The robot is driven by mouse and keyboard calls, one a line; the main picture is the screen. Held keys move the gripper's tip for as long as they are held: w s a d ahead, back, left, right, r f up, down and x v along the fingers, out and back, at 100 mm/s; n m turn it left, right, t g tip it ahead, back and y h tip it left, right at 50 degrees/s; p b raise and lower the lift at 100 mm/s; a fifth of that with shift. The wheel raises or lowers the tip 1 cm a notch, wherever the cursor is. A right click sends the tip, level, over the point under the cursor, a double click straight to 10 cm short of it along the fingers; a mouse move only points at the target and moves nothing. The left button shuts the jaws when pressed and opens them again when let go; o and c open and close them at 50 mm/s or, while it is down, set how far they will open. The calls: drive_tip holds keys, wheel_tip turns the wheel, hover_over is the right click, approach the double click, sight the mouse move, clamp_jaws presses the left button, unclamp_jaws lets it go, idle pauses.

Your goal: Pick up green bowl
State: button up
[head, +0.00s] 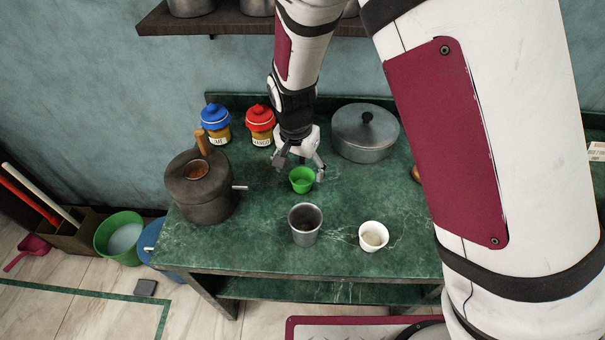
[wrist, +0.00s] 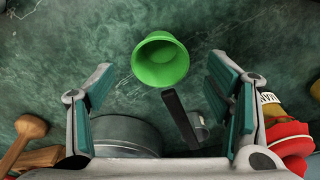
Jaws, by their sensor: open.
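The green bowl (head: 302,180) stands upright on the green marble counter (head: 270,237). In the wrist view the green bowl (wrist: 161,60) is ahead of and between the lines of my open fingers, a little left of centre. My gripper (head: 301,170) points down just above and behind the bowl in the head view, with a finger on either side. In the wrist view my gripper (wrist: 172,92) is open with nothing between its pads. I cannot tell from these views whether a finger touches the bowl.
A metal cup (head: 305,236) and a white cup (head: 373,237) stand in front of the bowl. A lidded pot (head: 365,138) is behind right. Red-lidded (head: 260,138) and blue-lidded (head: 216,136) jars stand behind left. A dark grinder (head: 199,203) is at left. A shelf (head: 240,24) hangs above.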

sight(302, 177)
drive_tip(key=shift+w+d+f, duration=0.1)
drive_tip(key=shift+w+f, duration=0.05)
drive_tip(key=shift+f, duration=0.8)
drive_tip(key=shift+w+d+f, duration=0.1)
drive_tip(key=shift+w+f, duration=0.05)
drive_tip(key=shift+f, duration=0.85)
drive_tip(key=shift+w+f, duration=0.15)
drive_tip(key=shift+f, duration=0.8)
drive_tip(key=shift+c, duration=0.4)
drive_tip(key=c, duration=1)
